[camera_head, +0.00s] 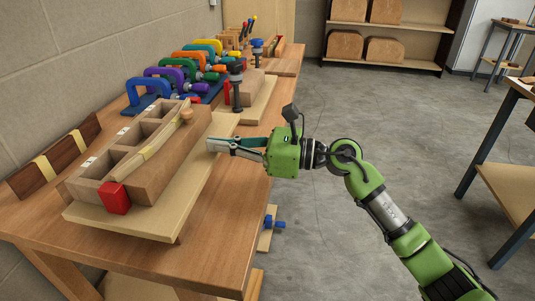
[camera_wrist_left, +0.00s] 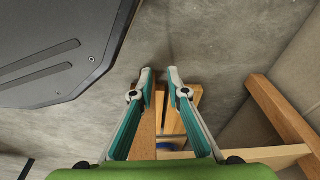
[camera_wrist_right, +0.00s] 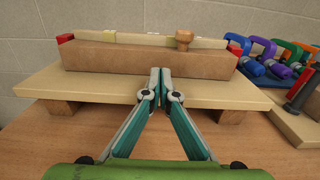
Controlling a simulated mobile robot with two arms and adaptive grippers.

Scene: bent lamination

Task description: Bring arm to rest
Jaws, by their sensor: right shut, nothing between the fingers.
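My right gripper (camera_head: 212,145) reaches in from the right in the head view, its fingers over the right edge of a pale board (camera_head: 160,210) on the workbench. In the right wrist view its fingertips (camera_wrist_right: 160,72) are together with nothing between them, in front of a brown wooden block (camera_wrist_right: 150,65) on that board. My left gripper is outside the head view. In the left wrist view its fingertips (camera_wrist_left: 160,72) are apart and empty, pointing toward the grey floor and some wooden pieces.
The workbench (camera_head: 215,250) stands along the wall. Open floor (camera_head: 340,110) lies to the right, with a dark-legged table (camera_head: 490,150) beyond.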

